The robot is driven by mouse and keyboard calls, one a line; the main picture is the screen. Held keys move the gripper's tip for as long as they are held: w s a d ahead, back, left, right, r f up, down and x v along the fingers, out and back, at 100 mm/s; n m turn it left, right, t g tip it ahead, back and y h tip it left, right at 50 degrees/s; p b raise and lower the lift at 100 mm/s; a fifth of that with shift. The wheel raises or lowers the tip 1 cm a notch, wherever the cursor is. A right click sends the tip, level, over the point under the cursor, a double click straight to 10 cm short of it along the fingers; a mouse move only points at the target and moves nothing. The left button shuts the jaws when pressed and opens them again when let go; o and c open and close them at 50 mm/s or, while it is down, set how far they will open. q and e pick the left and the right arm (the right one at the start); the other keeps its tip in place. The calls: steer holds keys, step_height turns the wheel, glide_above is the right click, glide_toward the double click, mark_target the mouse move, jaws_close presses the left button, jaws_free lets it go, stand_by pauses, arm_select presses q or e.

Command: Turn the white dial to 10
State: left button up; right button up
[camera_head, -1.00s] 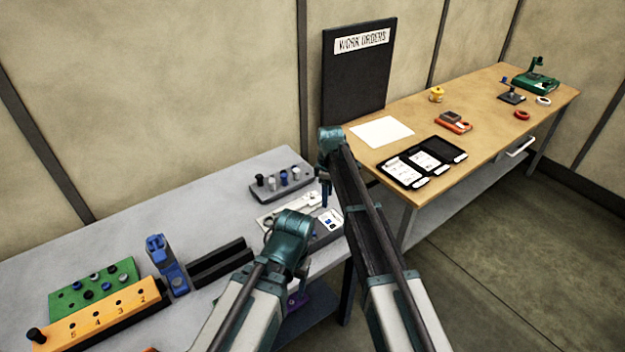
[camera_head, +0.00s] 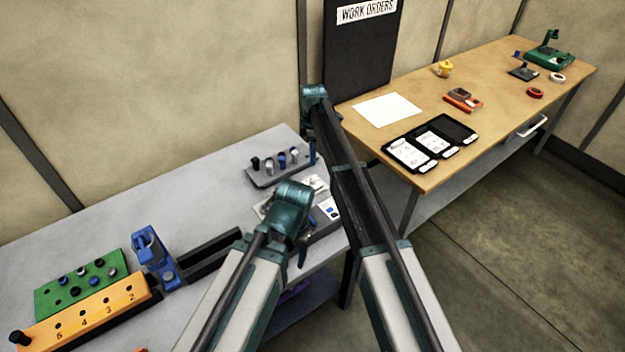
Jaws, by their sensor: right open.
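I cannot make out a white dial for certain.
On the grey bench (camera_head: 190,180) stand an orange numbered block (camera_head: 95,312), a green block with pegs (camera_head: 85,285), a blue fixture (camera_head: 155,258) and a black channel (camera_head: 208,253). A wooden table (camera_head: 480,120) holds paper, black trays and small tools. Open floor lies right.

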mark_target(312, 179)
step_height(312, 179, down, 12)
steer(key=b, duration=1.1)
steer(key=shift+w, duration=0.1)
steer(key=shift+r, duration=0.1)
jaws_close()
